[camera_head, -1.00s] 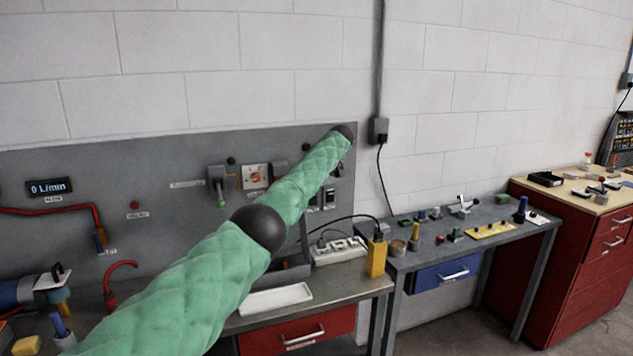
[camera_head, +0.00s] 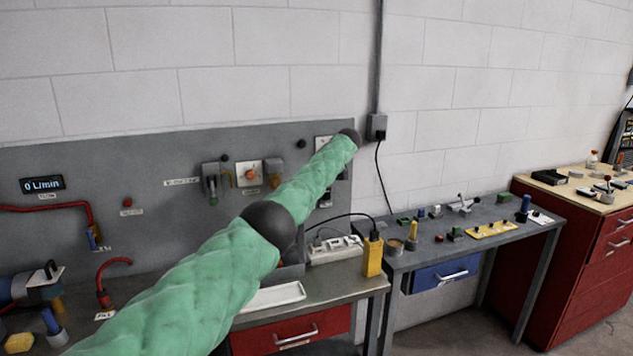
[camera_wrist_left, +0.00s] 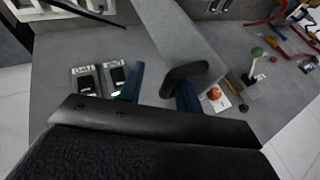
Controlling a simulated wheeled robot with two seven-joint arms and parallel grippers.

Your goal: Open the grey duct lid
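In the left wrist view a long pale grey slab (camera_wrist_left: 178,30), which looks like the grey duct lid, runs up across the grey panel. A black oval handle or knob (camera_wrist_left: 185,75) sits near its lower end. My left gripper (camera_wrist_left: 160,90) shows two blue fingers, spread apart with a gap between them. The oval overlaps the tip of the right-hand finger; I cannot tell whether they touch. Nothing is clearly held. In the head view my green left arm reaches towards the panel and hides the gripper and most of the duct. My right gripper is not in view.
Close to the fingers are two switches (camera_wrist_left: 115,76), an orange knob (camera_wrist_left: 214,93) and a green-topped part (camera_wrist_left: 256,52). On the bench are a white tray (camera_head: 272,298), a power strip (camera_head: 335,249) and a yellow block (camera_head: 373,258). A second bench (camera_head: 470,240) stands right.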

